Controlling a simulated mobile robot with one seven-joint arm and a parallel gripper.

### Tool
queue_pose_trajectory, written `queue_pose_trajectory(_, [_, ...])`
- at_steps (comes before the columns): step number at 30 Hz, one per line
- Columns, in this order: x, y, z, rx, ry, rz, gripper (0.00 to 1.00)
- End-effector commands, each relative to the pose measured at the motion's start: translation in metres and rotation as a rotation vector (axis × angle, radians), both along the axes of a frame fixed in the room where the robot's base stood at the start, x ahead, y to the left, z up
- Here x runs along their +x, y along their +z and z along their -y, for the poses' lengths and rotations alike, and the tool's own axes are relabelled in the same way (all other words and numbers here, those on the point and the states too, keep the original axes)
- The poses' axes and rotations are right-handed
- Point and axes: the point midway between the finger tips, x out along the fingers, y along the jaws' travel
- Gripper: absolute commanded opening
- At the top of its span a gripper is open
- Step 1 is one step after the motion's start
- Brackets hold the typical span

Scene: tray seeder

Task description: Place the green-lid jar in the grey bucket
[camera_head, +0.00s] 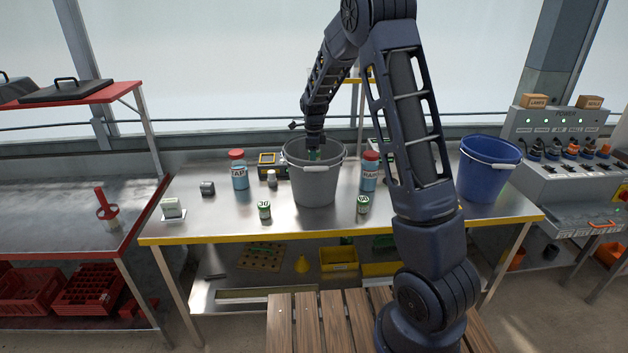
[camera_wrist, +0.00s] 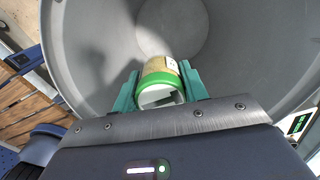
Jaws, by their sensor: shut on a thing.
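The grey bucket (camera_head: 314,183) stands on the steel table, and its inner wall (camera_wrist: 85,60) fills most of the wrist view. My gripper (camera_head: 314,155) points down into the bucket's mouth. In the wrist view, my gripper's green fingers (camera_wrist: 160,90) are shut on the green-lid jar (camera_wrist: 160,72), one on each side. The jar has a pale yellowish body, a green band and a small label. It is inside the bucket's opening, with the bucket floor beyond it. I cannot tell whether it touches the floor. In the head view the rim mostly hides the jar.
Red-capped bottles stand left (camera_head: 239,172) and right (camera_head: 369,173) of the bucket. Two small green jars stand in front, left (camera_head: 264,210) and right (camera_head: 363,204). A blue bucket (camera_head: 487,170) is at the right.

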Motion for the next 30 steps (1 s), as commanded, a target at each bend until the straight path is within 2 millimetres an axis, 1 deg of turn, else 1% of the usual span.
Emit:
queue_pose_trajectory(1, [0.0, -0.012, 0.001, -0.001, -0.001, -0.003, 0.2])
queue_pose_trajectory(3, [0.0, -0.028, 0.001, -0.001, -0.002, -0.003, 0.2])
queue_pose_trajectory(13, [0.0, -0.097, 0.001, -0.001, -0.002, -0.002, 0.2])
queue_pose_trajectory(15, [0.0, -0.107, 0.001, -0.001, -0.001, -0.002, 0.2])
queue_pose_trajectory(18, [0.0, -0.116, 0.0, 0.0, -0.001, -0.001, 0.2])
queue_pose_trajectory(23, [0.0, -0.123, 0.0, 0.0, -0.001, 0.0, 0.2])
queue_pose_trajectory(25, [0.0, -0.129, 0.001, 0.0, -0.001, 0.0, 0.2])
queue_pose_trajectory(30, [0.0, -0.152, 0.001, 0.0, -0.002, -0.001, 0.2])
